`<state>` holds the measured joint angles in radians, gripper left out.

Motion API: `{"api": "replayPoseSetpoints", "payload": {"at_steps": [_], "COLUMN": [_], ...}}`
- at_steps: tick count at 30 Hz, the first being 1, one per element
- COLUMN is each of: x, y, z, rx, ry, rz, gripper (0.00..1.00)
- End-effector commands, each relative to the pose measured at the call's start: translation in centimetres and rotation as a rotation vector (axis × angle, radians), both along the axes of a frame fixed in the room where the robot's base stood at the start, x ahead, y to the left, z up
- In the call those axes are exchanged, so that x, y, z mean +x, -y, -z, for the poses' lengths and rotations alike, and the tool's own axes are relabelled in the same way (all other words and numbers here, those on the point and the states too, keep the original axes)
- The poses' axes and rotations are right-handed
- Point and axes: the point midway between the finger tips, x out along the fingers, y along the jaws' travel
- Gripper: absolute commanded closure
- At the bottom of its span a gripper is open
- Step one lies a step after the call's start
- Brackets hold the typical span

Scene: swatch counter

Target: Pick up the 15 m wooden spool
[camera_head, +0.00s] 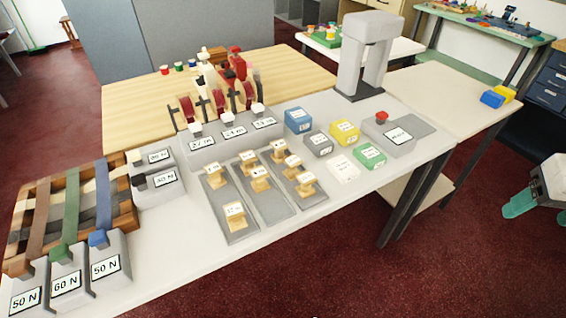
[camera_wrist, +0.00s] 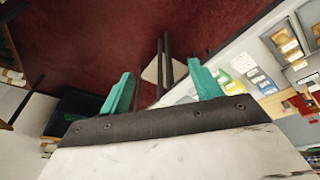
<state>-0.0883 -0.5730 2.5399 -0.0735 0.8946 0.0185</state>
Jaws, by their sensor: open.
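Several small wooden spools with white labels stand on three grey trays on the white counter in the head view. One spool (camera_head: 236,219) stands alone at the front of the left tray (camera_head: 240,236); another (camera_head: 213,179) is at that tray's back. More spools are on the middle tray (camera_head: 275,213) and right tray (camera_head: 315,199). Their labels are too small to read, so I cannot tell which is 15 m. My gripper (camera_head: 537,204) is at the far right, off the counter and away from the spools. In the wrist view its teal fingers (camera_wrist: 160,72) are apart and empty.
Blue, yellow, grey and green boxes (camera_head: 344,133) sit right of the trays. A grey stand (camera_head: 365,60) and a red-button box (camera_head: 398,136) are farther right. Grey blocks marked 27 m and 23 m (camera_head: 237,144) stand behind. Strap blocks (camera_head: 65,285) are at left.

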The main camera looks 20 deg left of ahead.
Motion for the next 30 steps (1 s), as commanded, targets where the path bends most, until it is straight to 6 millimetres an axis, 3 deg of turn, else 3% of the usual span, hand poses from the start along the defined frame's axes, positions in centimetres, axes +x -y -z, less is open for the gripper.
{"api": "replayPoseSetpoints", "payload": {"at_steps": [3, 6, 9, 12, 16, 21, 24, 30], "x": [6.5, 11.3, 15.0, 17.3, 18.2, 16.4, 15.2, 14.3], "y": [-3.2, -7.0, -11.6, -16.9, -24.1, -31.6, -34.1, -36.2], "z": [2.6, 4.7, 7.1, 9.7, 13.1, 16.8, 17.9, 18.8], "rx": [-0.018, -0.008, 0.028, 0.091, 0.209, 0.391, 0.471, 0.537], "ry": [0.120, 0.239, 0.353, 0.459, 0.581, 0.691, 0.729, 0.758], "rz": [-0.124, -0.239, -0.360, -0.484, -0.638, -0.790, -0.838, -0.870], "gripper": [0.36, 0.36, 0.36, 0.36, 0.36, 0.36, 0.36, 0.36]}}
